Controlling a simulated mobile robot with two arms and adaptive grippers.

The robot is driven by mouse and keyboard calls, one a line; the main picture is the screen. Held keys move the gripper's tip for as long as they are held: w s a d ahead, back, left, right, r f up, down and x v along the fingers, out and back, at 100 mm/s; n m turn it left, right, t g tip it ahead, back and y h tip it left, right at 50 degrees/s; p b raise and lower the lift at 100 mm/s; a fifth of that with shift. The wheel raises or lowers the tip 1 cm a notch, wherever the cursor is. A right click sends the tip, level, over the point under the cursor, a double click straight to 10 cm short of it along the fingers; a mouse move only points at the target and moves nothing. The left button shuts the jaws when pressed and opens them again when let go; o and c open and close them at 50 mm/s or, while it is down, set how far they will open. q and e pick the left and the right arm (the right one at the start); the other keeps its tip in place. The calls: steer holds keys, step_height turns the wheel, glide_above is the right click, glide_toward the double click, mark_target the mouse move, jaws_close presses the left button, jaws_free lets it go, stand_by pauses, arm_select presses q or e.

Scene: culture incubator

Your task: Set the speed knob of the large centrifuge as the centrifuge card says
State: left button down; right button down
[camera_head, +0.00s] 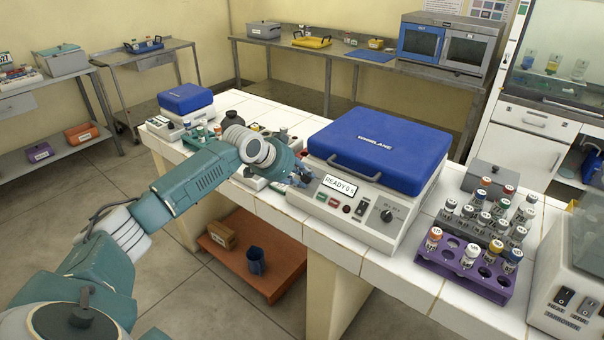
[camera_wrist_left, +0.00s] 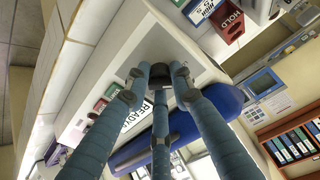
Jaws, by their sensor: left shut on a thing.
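The large centrifuge (camera_head: 341,233) stands on the white-tiled bench with its blue lid (camera_head: 380,148) shut. Its display (camera_head: 340,184) reads READY 0 s. My right gripper is out of view.
A purple tube rack (camera_head: 462,270) and a grey rack of capped tubes stand right of the centrifuge. A white device (camera_head: 570,275) stands at the right edge. A small blue-lidded device (camera_head: 187,98) and clutter lie left. Bench tiles in front of the centrifuge are clear.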

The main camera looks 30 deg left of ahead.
arm_select(q)
steer(key=shift+r+m+p, duration=0.1)
steer(key=shift+m+p, duration=0.3)
steer(key=shift+m, duration=0.5)
steer(key=m, duration=0.2)
steer(key=shift+m+p, duration=0.35)
steer(key=shift+m, duration=0.05)
steer(key=m+g, duration=0.1)
steer(key=m, duration=0.5)
steer(key=shift+w, duration=0.15)
steer(key=m, duration=0.5)
steer(key=shift+m+p, duration=0.4)
steer(key=m, duration=0.4)
steer(key=shift+m+g+y+p, duration=0.3)
steer(key=shift+m, duration=0.3)
steer(key=c, duration=1.8)
jaws_free()
